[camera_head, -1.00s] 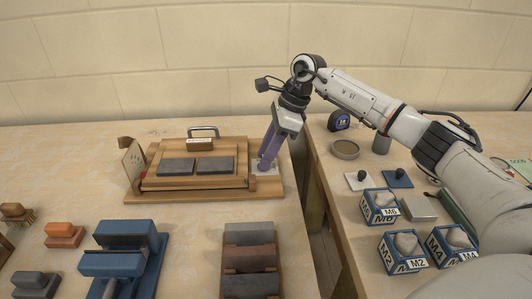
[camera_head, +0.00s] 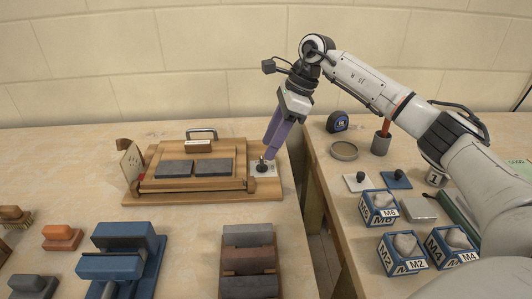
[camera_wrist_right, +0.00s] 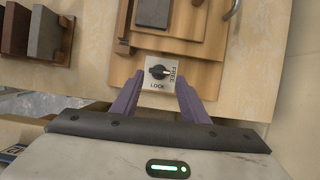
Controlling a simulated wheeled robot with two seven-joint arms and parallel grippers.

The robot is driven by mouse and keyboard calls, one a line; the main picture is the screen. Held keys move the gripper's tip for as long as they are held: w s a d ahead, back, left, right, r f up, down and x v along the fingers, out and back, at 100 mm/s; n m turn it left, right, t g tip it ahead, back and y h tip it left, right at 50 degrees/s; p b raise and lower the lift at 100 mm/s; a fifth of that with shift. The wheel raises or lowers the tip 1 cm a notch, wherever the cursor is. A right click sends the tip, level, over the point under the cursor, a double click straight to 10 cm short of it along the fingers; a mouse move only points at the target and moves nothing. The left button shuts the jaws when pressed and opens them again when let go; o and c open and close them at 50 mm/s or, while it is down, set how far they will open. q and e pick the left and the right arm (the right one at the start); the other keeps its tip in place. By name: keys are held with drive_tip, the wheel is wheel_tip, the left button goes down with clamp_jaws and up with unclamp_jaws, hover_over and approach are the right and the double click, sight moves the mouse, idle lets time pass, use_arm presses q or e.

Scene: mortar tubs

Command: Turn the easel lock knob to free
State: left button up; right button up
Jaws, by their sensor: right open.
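The easel (camera_head: 165,187) is a wooden stepped board on the left table. Its lock knob (camera_head: 262,167) is small and black on a pale plate at the board's right end. The right wrist view shows the knob (camera_wrist_right: 158,72) close up, with LOCK printed below it and FREE to its right. The knob's pointer appears to face right, toward FREE. My right gripper (camera_head: 268,150) is just above the knob with purple fingers. In the wrist view the fingers (camera_wrist_right: 153,78) are spread, one on each side of the knob and apart from it. My left gripper is not in view.
Grey blocks (camera_head: 214,167) lie on the easel board, with a metal handle (camera_head: 202,131) behind. A blue clamp-like fixture (camera_head: 122,262) and a block rack (camera_head: 248,262) stand in front. A gap separates the right table, which holds blue labelled boxes (camera_head: 402,252) and a tape measure (camera_head: 338,121).

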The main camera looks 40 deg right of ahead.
drive_tip(key=v, duration=0.5)
drive_tip(key=shift+d+r, duration=0.1)
drive_tip(key=shift+r, duration=0.3)
